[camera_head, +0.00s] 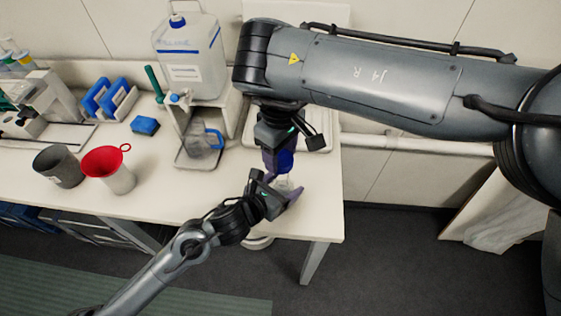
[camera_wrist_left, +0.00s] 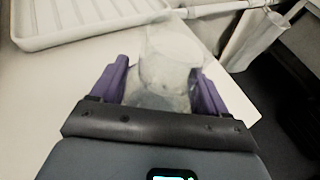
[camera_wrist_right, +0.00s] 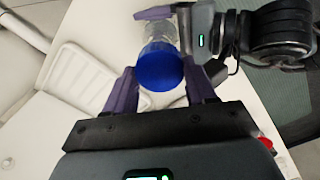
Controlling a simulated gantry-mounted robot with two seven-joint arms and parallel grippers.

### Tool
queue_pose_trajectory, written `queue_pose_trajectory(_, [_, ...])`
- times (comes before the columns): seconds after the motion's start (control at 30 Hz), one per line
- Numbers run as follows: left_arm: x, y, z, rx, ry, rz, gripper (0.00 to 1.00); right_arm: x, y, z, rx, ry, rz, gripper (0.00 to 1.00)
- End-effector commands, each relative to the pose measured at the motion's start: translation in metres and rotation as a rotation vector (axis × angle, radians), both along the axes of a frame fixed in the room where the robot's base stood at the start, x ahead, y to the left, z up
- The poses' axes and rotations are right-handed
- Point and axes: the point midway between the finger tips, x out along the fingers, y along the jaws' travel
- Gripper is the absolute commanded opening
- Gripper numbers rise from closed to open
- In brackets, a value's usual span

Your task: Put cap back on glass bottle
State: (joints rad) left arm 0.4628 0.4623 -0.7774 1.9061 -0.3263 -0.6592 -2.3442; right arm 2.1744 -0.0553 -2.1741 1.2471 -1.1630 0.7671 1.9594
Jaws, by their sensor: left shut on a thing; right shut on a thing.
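The clear glass bottle (camera_wrist_left: 165,75) is between the purple fingers of my left gripper (camera_wrist_left: 162,88), which is shut on it near the bench's right end. In the head view my left gripper (camera_head: 282,190) comes from below, and the bottle is mostly hidden. The blue cap (camera_wrist_right: 160,66) is between the fingers of my right gripper (camera_wrist_right: 161,88), which is shut on it. In the head view my right gripper (camera_head: 279,162) points down, directly above my left one. The cap lines up with the bottle's top; I cannot tell whether it is seated.
A white tray (camera_wrist_left: 80,36) lies behind the bottle. A large clear carboy (camera_head: 190,60) stands on a white stand, with a jug (camera_head: 203,143) below it. A red funnel (camera_head: 103,160) and a grey cup (camera_head: 58,167) stand to the left. The bench's front and right edges are close.

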Motion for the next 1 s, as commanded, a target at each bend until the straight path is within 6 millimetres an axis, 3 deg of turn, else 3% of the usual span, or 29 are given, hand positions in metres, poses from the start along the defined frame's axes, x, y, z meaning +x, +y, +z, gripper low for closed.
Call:
queue_pose_trajectory(0.2, [0.000, 0.000, 0.000, 0.000, 0.000, 0.000, 0.20, 0.000, 0.001, -0.023, 0.001, 0.000, 0.000, 0.27])
queue_pose_trajectory(1.0, [0.000, 0.000, 0.000, 0.000, 0.000, 0.000, 0.20, 0.000, 0.000, -0.033, 0.001, 0.001, 0.000, 0.27])
